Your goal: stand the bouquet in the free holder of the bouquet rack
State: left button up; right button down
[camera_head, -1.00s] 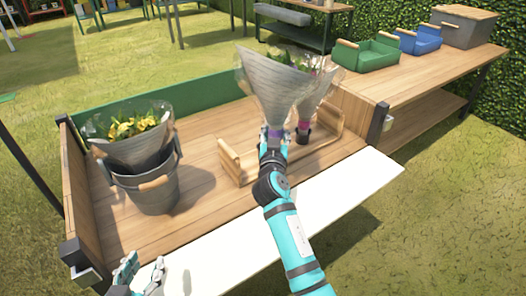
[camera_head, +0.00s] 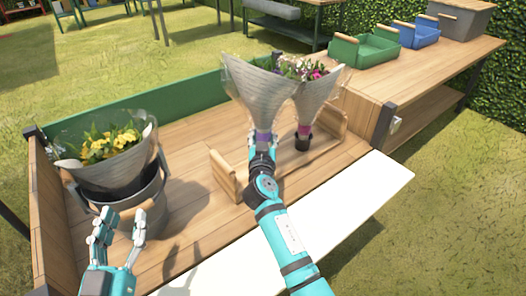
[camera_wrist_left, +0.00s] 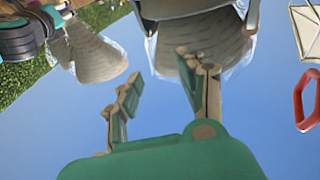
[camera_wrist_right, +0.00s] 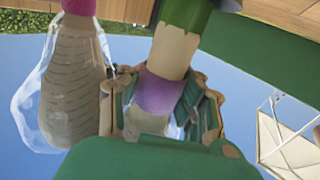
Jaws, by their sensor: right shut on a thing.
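My right gripper (camera_head: 262,147) is shut on the purple band of a grey-wrapped bouquet (camera_head: 250,92), upright above the wooden bouquet rack (camera_head: 222,175). The right wrist view shows its fingers around the purple band (camera_wrist_right: 156,92) and pale stems (camera_wrist_right: 172,50). Whether the stem ends touch a holder is hidden behind my gripper. A second bouquet (camera_head: 308,98) with pink and purple flowers stands in the rack's right dark holder (camera_head: 303,143), just right of the held one; it also shows in the right wrist view (camera_wrist_right: 70,95). My left gripper (camera_head: 124,222) is open and empty, before the bucket.
A grey bucket (camera_head: 148,200) with a wrapped yellow-flower bouquet (camera_head: 110,145) stands at the table's left. A green board (camera_head: 190,98) edges the back, and a white strip (camera_head: 350,205) runs along the front. Green (camera_head: 365,50) and blue (camera_head: 415,32) crates stand on the right bench.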

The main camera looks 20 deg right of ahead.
jog(key=shift+f, duration=0.55)
notch_tip(320, 180, down, 3)
jog(key=shift+b, duration=0.9)
pick_arm(q)
jog(key=s+r+t+h, duration=0.1)
jog(key=s+r+t, duration=0.3)
jog(key=r, duration=0.3)
jog(key=shift+r+t+h, duration=0.35)
jog(key=shift+t+h, duration=0.05)
jog(key=shift+t, duration=0.4)
pick_arm(e)
jog(key=c, duration=1)
grip_release()
jog(key=shift+f, duration=0.15)
jog(key=shift+o, duration=0.2)
pick_arm(q)
jog(key=shift+w+d+f+g+p, duration=0.15)
jog(key=shift+w+f+g+p, duration=0.2)
jog(key=shift+w+f+g, duration=0.65)
pick_arm(e)
jog(key=shift+v, duration=3.75)
pick_arm(q)
jog(key=shift+s, duration=0.15)
